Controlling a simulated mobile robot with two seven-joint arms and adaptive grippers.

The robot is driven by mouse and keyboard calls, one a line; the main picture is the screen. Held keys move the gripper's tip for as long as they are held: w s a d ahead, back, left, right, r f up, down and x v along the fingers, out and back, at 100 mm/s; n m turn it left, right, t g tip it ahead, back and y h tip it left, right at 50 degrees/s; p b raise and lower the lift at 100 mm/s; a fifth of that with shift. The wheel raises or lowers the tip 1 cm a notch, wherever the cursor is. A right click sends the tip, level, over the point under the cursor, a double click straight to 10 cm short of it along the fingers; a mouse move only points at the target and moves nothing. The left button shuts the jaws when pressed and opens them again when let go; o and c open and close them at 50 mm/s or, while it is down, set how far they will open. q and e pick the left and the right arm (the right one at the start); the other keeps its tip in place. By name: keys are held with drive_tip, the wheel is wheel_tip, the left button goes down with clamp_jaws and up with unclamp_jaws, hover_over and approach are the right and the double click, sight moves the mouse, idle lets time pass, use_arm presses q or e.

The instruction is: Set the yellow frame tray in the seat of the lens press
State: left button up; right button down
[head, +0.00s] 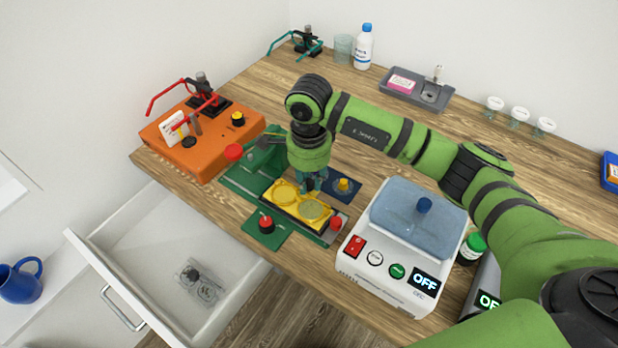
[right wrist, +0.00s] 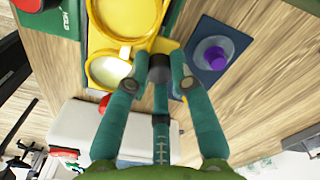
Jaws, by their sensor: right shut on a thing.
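The yellow frame tray (head: 285,192), with two round openings, lies at the green lens press (head: 240,183) in the head view. It also shows in the right wrist view (right wrist: 103,70). My right gripper (head: 313,184) is over the tray's right side, pointing down. In the right wrist view its teal fingers (right wrist: 160,75) are shut around a dark grip at the tray's edge. A dark strip shows along the tray's front edge. The fingers and arm hide part of the tray and press, and I cannot tell whether the tray rests fully in the seat. My left gripper is not in view.
A blue pad (head: 355,192) with a knob lies right of the tray. A white cleaner (head: 385,272) reading OFF stands to the right. An orange heater-like box (head: 200,150) is at left. An open drawer (head: 160,262) juts out in front, holding a bag with glasses.

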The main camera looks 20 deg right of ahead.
drive_tip(key=shift+f+b, duration=0.3)
drive_tip(key=shift+b, duration=0.05)
idle(0.3)
drive_tip(key=c, duration=1)
unclamp_jaws()
drive_tip(key=shift+o, duration=1.5)
drive_tip(key=shift+r+p, duration=1.65)
drive_tip(key=shift+r, duration=1.35)
